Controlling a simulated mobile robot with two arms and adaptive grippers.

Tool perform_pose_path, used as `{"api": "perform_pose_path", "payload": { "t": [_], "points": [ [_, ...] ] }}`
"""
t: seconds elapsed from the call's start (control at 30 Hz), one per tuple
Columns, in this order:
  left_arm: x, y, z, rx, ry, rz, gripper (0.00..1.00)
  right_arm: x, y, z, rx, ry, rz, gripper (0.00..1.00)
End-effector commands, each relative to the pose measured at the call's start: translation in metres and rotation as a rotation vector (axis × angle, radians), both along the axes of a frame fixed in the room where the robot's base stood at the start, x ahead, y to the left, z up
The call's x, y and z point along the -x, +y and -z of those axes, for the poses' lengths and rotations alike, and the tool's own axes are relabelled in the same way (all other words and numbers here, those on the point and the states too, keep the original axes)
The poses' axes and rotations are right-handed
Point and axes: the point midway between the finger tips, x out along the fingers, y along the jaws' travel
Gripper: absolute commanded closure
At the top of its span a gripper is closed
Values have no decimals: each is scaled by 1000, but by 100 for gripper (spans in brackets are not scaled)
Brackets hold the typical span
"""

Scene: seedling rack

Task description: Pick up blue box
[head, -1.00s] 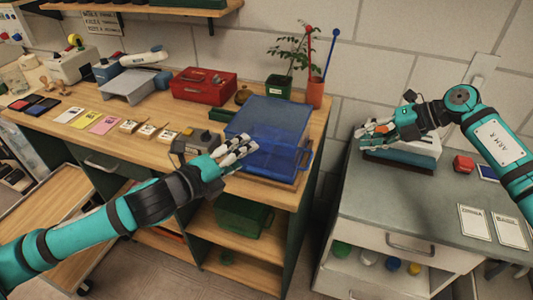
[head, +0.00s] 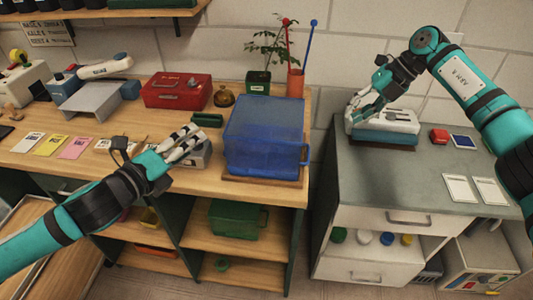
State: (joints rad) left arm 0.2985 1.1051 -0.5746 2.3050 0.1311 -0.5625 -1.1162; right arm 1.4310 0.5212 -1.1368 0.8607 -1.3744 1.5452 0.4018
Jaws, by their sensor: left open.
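The blue box (head: 266,135) is a translucent blue bin with a handle on its right side. It stands on a thin wooden board (head: 262,180) near the right end of the wooden bench. My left gripper (head: 188,143) is to the left of the box, over the bench's front part, with its fingers spread open and empty, apart from the box. My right gripper (head: 360,118) is at the white and teal device on the grey cabinet. Its fingers are partly hidden against the device, so its opening is unclear.
A grey device sits under my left gripper. A green bin (head: 235,218) is on the shelf below. A gap separates bench and grey cabinet (head: 420,170).

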Motion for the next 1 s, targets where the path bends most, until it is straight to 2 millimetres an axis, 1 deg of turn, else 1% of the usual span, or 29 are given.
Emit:
{"api": "perform_pose_path", "payload": {
  "t": [0.17, 0.27, 0.7, 0.9, 1.0],
  "points": [
    [-15, -6, 3, 6, -1, -3, 37, 0, 10, 15, 1, 2, -4, 85],
    [-30, -15, 5, 5, -2, 0, 37, 0, 20, 29, 0, 3, -3, 85],
    [-108, -52, 24, 4, 1, 0, 37, -4, 68, 103, -1, 3, -3, 85],
    [-137, -65, 31, 2, 0, -1, 37, -6, 85, 130, -1, 1, -2, 85],
    [-146, -69, 33, 3, 0, -1, 37, -6, 91, 138, -1, 2, -2, 85]
  ]
}}
